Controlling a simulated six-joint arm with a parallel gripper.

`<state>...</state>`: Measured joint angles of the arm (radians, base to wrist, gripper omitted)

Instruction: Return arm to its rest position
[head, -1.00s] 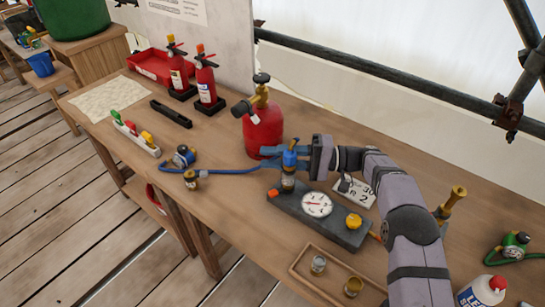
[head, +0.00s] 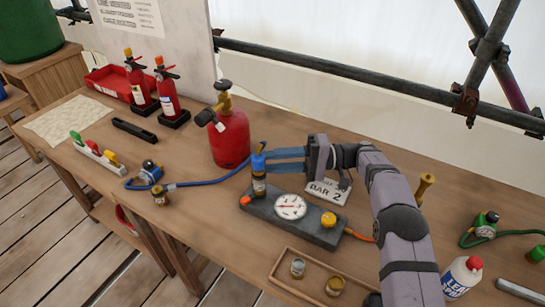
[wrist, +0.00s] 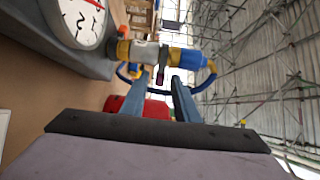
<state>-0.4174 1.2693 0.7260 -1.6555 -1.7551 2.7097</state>
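My gripper (head: 268,162) is at the middle of the bench with its two blue fingers pointing left. The fingers are apart with nothing between them; the gap also shows in the wrist view (wrist: 161,80). A blue-topped hose fitting (head: 259,178) stands upright on the grey gauge block (head: 318,230), just beyond the fingertips. In the wrist view the blue-topped fitting (wrist: 190,59) lies ahead of the fingers. A blue hose (head: 215,182) runs from it to a regulator (head: 149,174) at left. My arm reaches in from the lower right.
A red gas cylinder (head: 230,140) stands close behind the fingers. A card (head: 328,192) marked BAR 2 lies below my wrist. A wooden tray (head: 312,287) holds brass fittings in front. A white bottle (head: 462,277) and a green-hosed regulator (head: 484,225) are at right. Scaffold poles (head: 370,85) run behind.

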